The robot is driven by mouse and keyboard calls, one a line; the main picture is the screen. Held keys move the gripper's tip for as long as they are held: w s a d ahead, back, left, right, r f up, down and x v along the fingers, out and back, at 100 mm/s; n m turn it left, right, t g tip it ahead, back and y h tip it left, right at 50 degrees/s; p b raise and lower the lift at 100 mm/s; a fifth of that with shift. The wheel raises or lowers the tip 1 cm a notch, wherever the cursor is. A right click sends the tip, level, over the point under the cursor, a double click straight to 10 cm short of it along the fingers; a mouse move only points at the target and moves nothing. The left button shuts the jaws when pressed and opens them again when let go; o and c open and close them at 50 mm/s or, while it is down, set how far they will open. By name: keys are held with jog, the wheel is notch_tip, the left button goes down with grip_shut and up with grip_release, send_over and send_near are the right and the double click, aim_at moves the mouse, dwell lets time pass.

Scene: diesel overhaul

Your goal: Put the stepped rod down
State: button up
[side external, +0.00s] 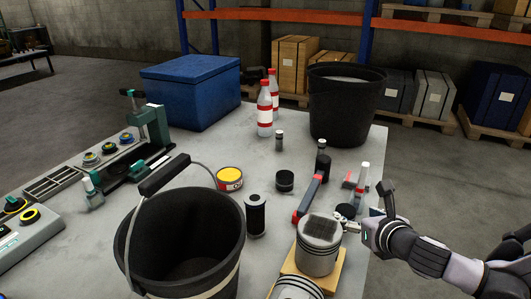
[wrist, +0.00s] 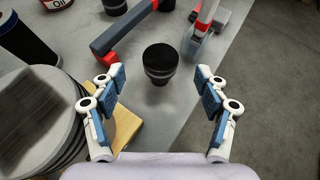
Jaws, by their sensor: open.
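A short black stepped piece (wrist: 160,62), wide at the top and narrower below, stands on the grey table in the wrist view. I take it to be the stepped rod. It also shows in the side view (side external: 345,210), partly hidden by my gripper. My gripper (wrist: 161,82) is open, its blue-padded fingers spread to either side of and nearer than the piece, with a visible gap on both sides. In the side view, my gripper (side external: 356,226) reaches in from the right at the table's edge. Nothing shows held in it.
Ribbed pistons (side external: 319,245) on a wooden block stand close on the left. A red and dark bar (side external: 307,199) lies behind, beside a red-based tool (side external: 361,178). A black bucket (side external: 180,240) stands further left. The table's right edge is near.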

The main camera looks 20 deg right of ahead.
aim_at(346, 210)
jog(key=shift+x, duration=2.15)
jog(key=shift+s+f, duration=0.1)
grip_shut()
